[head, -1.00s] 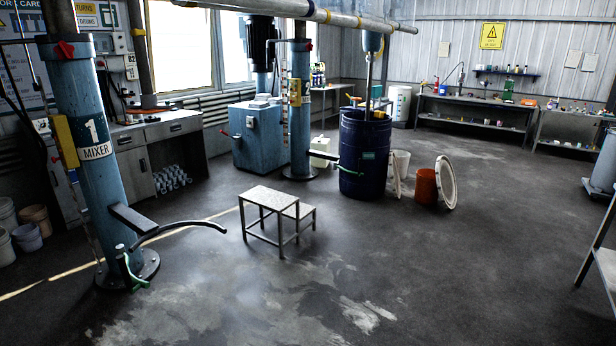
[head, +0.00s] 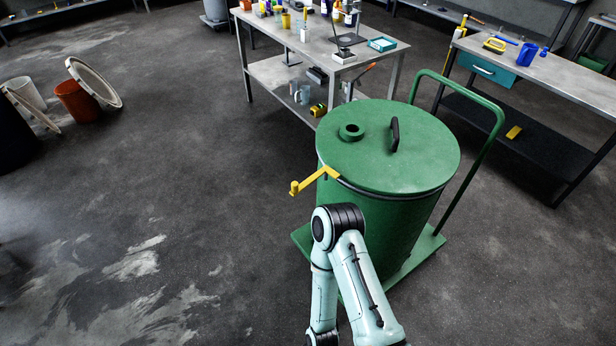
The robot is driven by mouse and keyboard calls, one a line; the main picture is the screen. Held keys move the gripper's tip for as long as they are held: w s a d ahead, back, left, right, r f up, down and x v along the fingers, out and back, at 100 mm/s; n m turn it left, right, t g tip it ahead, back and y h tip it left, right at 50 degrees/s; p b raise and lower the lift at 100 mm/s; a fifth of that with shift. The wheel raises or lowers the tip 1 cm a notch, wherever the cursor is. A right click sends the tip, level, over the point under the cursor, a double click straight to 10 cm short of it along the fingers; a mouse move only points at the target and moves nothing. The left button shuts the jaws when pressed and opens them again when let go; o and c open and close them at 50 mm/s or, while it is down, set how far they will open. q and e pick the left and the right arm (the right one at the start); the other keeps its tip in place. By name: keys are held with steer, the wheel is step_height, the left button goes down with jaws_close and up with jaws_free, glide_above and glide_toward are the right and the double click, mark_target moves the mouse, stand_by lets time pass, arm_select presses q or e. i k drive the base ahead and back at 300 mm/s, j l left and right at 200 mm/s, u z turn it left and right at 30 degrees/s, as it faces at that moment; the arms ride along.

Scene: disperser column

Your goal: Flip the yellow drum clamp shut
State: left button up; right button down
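The yellow drum clamp (head: 312,181) is a thin lever on the left rim of a green drum (head: 400,225) in the head view. It sticks out to the left, away from the drum wall, with a small upright knob at its outer end. The drum has a green lid (head: 375,145) with a black handle and a round bung. One of my arms is bent in front of the drum, its elbow just below the clamp and apart from it in the picture. Neither gripper shows.
The drum stands on a green trolley with a tall push handle (head: 500,105) on its right. A grey workbench (head: 290,45) with several items is behind, and another bench (head: 560,70) is at right. Open floor (head: 180,200) lies left of the drum.

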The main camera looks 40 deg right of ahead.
mark_target(295, 187)
steer(key=i+j+z, duration=0.15)
steer(key=z, duration=0.2)
steer(key=i+j+z, duration=0.25)
steer(key=z, duration=0.15)
steer(key=i+j+z, duration=0.75)
steer(key=j, duration=0.15)
steer(key=k, duration=0.1)
